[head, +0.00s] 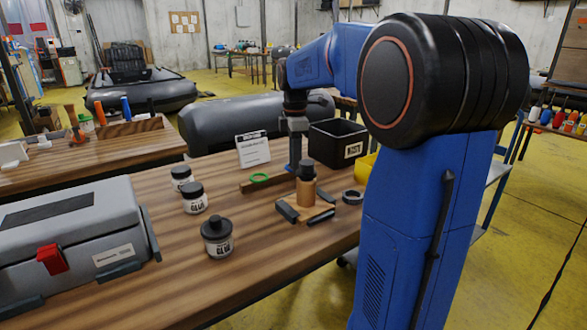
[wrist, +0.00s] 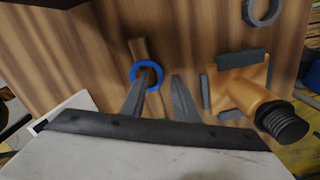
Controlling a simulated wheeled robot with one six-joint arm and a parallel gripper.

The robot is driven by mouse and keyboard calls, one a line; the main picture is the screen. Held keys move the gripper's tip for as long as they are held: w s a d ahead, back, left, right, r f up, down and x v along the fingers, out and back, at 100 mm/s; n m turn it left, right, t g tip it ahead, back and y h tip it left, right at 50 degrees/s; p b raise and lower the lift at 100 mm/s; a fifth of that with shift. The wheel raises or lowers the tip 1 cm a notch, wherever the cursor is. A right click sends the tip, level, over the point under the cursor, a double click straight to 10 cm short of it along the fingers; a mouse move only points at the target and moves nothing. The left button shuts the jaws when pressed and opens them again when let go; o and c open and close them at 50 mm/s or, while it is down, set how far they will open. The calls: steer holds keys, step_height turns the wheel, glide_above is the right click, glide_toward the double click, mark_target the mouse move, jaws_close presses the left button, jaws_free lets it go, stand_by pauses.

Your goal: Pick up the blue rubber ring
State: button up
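The blue rubber ring (wrist: 133,81) shows in the wrist view, lying by a narrow wooden strip on the table. The right finger is to the right of the ring.
A black bin (head: 325,150) stands right, a white sign (head: 253,150) left. Glue jars (head: 217,240) and a grey toolbox (head: 75,235) are at left front.

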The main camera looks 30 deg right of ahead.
jaws_close()
